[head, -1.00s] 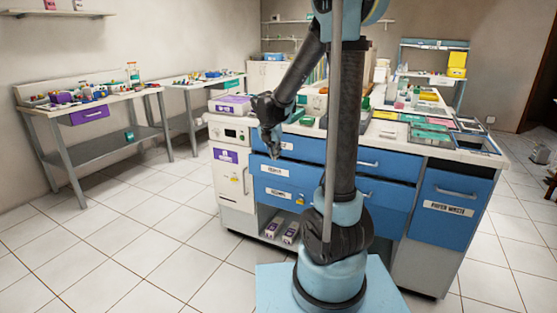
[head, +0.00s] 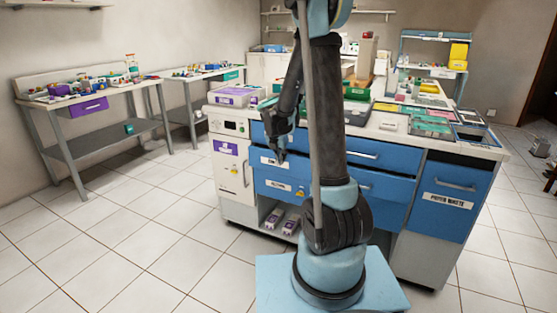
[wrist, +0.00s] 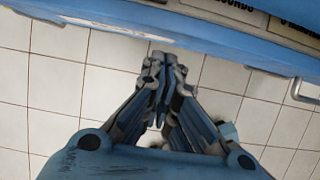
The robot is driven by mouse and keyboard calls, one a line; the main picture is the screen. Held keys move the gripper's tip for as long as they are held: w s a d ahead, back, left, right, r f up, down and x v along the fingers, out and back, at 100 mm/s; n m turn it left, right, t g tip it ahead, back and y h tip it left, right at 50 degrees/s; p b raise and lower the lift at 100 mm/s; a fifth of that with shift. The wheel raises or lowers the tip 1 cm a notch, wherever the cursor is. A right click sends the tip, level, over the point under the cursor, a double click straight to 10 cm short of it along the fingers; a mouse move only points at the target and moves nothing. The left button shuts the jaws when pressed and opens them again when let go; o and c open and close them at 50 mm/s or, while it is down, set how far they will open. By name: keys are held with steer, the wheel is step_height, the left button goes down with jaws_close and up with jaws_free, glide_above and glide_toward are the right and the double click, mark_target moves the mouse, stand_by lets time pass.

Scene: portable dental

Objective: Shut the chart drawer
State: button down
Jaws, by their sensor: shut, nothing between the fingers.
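The blue drawers sit in the front of the white-topped counter. I cannot read which label marks the chart drawer. In the wrist view a blue drawer edge (wrist: 215,38) runs across the top, with partly cut-off labels beyond it. My gripper (head: 281,158) is shut and empty, pointing down in front of the drawers' left part. It also shows in the wrist view (wrist: 163,65), just short of the blue edge, over floor tiles.
A white cabinet with a purple label (head: 228,150) stands left of the drawers. A blue paper-waste front (head: 450,200) is at the right. An open shelf with boxes (head: 283,218) lies below the drawers. The tiled floor at left is clear.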

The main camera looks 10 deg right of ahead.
steer(key=shift+w+d, duration=0.4)
steer(key=shift+w, duration=0.3)
steer(key=shift+w+d, duration=0.35)
steer(key=shift+w, duration=0.2)
steer(key=shift+w+d, duration=0.3)
steer(key=shift+w, duration=0.2)
steer(key=v, duration=1.2)
steer(key=s+a+f+t+h, duration=0.25)
steer(key=a+f+t, duration=0.2)
steer(key=a, duration=0.25)
steer(key=d+r+x, duration=0.1)
steer(key=x, duration=1.1)
steer(key=shift+w+d, duration=0.25)
steer(key=shift+w, duration=0.15)
